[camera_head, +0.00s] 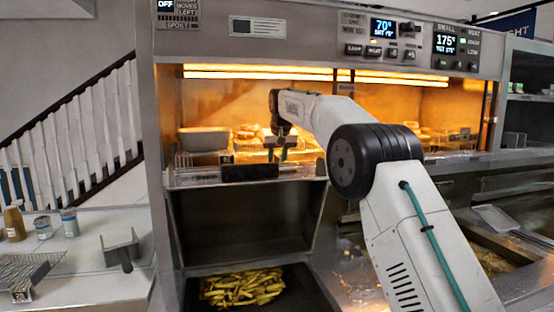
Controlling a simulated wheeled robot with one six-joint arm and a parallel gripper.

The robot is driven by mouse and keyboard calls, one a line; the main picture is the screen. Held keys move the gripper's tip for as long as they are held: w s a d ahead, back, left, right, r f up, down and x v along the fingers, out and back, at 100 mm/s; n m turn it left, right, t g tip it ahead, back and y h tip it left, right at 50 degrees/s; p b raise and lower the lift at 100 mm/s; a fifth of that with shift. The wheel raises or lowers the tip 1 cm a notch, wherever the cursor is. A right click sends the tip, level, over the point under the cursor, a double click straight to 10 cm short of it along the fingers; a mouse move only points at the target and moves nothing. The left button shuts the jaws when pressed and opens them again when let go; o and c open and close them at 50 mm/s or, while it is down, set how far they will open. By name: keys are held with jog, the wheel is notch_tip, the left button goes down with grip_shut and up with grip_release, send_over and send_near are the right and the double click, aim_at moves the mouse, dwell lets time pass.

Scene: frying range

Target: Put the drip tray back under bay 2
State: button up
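I cannot tell for sure which thing is the drip tray. My arm hides the cabinet's middle right.
A pale tub (204,139) and food in wire baskets stand inside the cabinet. Below is an open dark recess (240,222), with chips (243,287) in a dark pan underneath. A metal scoop (121,248), perforated rack (28,272) and bottle (14,222) stand on the left counter.

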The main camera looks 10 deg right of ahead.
jog(key=v, duration=0.5)
jog(key=shift+r, duration=0.3)
jog(key=s, duration=1.2)
jog(key=shift+f, duration=0.2)
jog(key=shift+s, duration=0.1)
jog(key=s+d, duration=0.2)
jog(key=s, duration=1.2)
jog(key=s+f+g, duration=0.1)
jog(key=s+f, duration=0.5)
jog(key=s, duration=0.5)
jog(key=s+f+g, duration=0.1)
jog(key=s+f, duration=0.4)
jog(key=s, duration=0.6)
jog(key=s+d+f+g, duration=0.1)
jog(key=s+f, duration=0.5)
jog(key=s, duration=0.6)
jog(key=shift+f, duration=0.3)
